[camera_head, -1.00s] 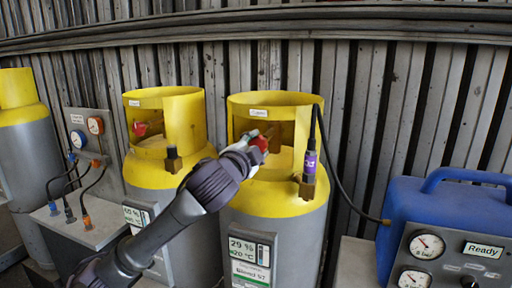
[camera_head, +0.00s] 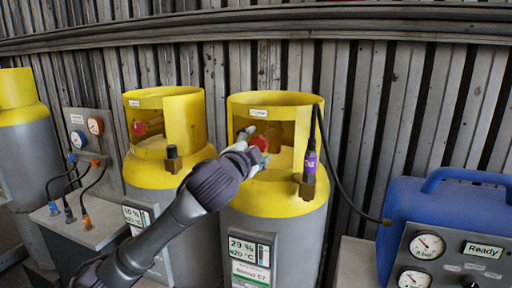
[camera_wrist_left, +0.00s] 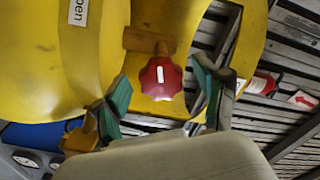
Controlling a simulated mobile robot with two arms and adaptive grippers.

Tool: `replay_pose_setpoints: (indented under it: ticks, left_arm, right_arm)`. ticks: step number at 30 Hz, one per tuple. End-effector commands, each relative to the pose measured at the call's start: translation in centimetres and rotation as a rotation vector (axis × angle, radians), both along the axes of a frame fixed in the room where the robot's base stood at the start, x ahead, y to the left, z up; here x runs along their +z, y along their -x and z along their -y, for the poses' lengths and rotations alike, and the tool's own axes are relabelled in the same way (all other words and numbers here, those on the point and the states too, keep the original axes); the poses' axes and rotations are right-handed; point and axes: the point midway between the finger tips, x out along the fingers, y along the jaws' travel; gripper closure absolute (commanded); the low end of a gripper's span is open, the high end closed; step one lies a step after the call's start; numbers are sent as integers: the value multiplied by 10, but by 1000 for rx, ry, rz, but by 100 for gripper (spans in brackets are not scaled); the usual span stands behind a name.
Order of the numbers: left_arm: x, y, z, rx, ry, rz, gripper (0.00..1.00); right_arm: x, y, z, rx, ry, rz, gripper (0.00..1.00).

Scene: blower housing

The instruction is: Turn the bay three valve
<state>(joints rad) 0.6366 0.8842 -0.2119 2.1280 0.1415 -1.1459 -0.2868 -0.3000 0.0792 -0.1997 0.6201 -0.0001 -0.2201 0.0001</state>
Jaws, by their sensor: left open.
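A red valve knob (camera_head: 261,143) with a white mark sits inside the cut-out of the yellow collar (camera_head: 285,101) on the right-hand grey cylinder (camera_head: 290,235). The knob also shows in the left wrist view (camera_wrist_left: 160,78), on a brass-coloured stem. My left gripper (camera_head: 257,140) is at this collar opening. In the left wrist view my open left gripper (camera_wrist_left: 163,88) has one teal-padded finger on each side of the knob, with visible gaps. My right gripper is not in view.
A second yellow-collared cylinder (camera_head: 180,115) with a red knob (camera_head: 139,129) stands to the left. A black hose (camera_head: 345,165) runs from a purple fitting (camera_head: 310,163) to the blue machine (camera_head: 440,205) at right. A gauge panel (camera_head: 90,135) stands at left.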

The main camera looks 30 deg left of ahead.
Motion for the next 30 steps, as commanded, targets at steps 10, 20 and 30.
replay_pose_setpoints:
  ticks: [10, 20, 30]
  left_arm:
    - [0, 33, 8, -1, -3, 0, 28]
    - [0, 71, 17, 0, 0, -1, 28]
    - [0, 73, 17, 0, 0, 0, 28]
  right_arm:
    - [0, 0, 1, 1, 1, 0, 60]
    - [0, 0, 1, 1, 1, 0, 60]
    - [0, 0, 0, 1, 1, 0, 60]
